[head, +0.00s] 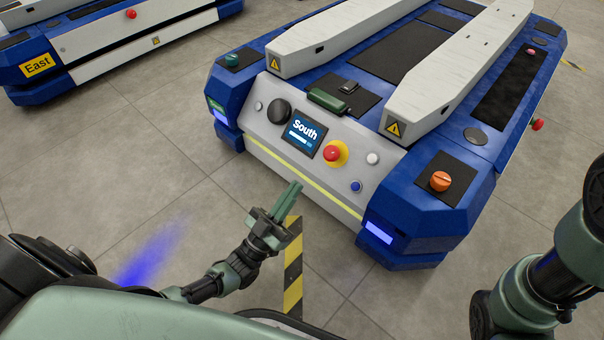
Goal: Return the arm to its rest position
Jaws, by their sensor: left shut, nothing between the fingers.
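My left gripper (289,195) is shut and empty. It is held in front of the South lift cart (359,217), apart from its front panel, with its fingers pointing up and to the right. My left arm comes in from the lower left. My right arm (545,280) shows at the right edge, but its gripper is out of view. The cart is blue with a light grey front panel that bears a screen (304,135) reading "South", a black knob (279,111) and a red button on a yellow collar (333,154).
A second blue and white cart, marked East (37,66), stands at the upper left. A yellow and black striped floor marking (293,268) lies below my left gripper. The grey tiled floor (140,150) between the carts is clear.

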